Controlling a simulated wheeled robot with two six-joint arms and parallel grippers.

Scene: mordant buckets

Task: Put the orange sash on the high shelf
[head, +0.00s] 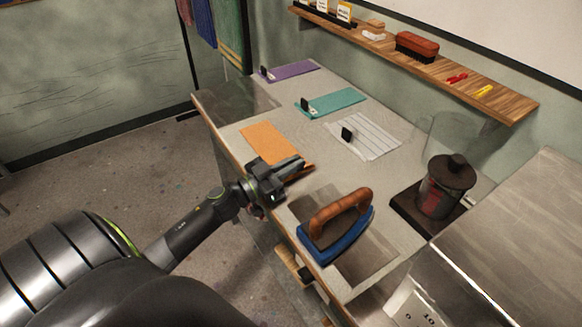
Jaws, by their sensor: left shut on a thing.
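The orange sash (264,140) lies on the grey worktop near its left edge. My left gripper (296,166) is at the near end of the sash and is shut on it. The gripper hides that end, so the exact grip cannot be seen. The wooden wall shelf (505,98) runs along the wall above the back of the worktop, well above and to the right of the gripper. My right gripper is not in view.
Purple (292,70), teal (338,102) and white striped (372,138) sashes lie behind. A blue iron (338,228) and a dark lidded jar (447,185) stand nearby. The shelf holds cards, a brush (417,46) and red and yellow items, with bare wood between.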

